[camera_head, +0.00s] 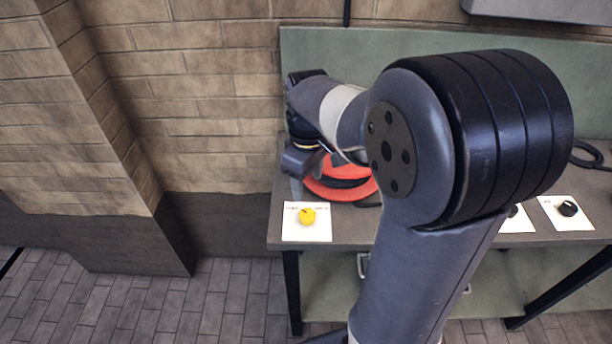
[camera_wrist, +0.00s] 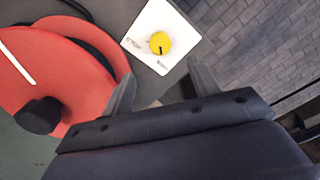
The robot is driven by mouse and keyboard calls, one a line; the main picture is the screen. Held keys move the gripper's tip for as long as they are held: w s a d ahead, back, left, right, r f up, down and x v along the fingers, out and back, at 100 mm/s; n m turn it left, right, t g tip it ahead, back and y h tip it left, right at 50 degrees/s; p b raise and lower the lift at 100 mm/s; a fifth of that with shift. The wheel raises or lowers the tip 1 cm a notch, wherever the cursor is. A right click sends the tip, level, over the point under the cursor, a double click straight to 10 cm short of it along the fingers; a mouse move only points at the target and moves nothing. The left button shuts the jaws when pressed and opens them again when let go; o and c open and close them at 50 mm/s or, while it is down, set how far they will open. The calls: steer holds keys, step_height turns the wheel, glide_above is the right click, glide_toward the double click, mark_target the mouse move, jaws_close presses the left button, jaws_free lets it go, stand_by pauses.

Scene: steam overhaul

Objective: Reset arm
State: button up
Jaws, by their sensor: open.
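My gripper (camera_wrist: 163,88) is open and empty in the wrist view, its two fingers spread apart. In the head view my gripper (camera_head: 299,180) hangs over the left end of the bench, partly hidden by my arm. A yellow knob (camera_wrist: 159,43) on a white card (camera_wrist: 152,22) lies ahead of the fingers in the wrist view. In the head view the yellow knob (camera_head: 307,216) is in front of the gripper, apart from it. A red cable reel (camera_head: 343,186) lies beside the gripper, and it fills the left of the wrist view (camera_wrist: 55,85).
The grey bench (camera_head: 352,226) has a green back panel (camera_head: 330,50) and a lower shelf (camera_head: 335,290). A black knob (camera_head: 568,209) sits on another card (camera_head: 556,222) at right. Black cable (camera_head: 588,154) lies at far right. A brick wall (camera_head: 200,100) stands left; the paved floor (camera_head: 200,300) is clear.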

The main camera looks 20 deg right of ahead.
mark_target(308, 214)
step_height(308, 214, down, 11)
steer(key=shift+r, duration=0.15)
stand_by(0.4)
stand_by(0.4)
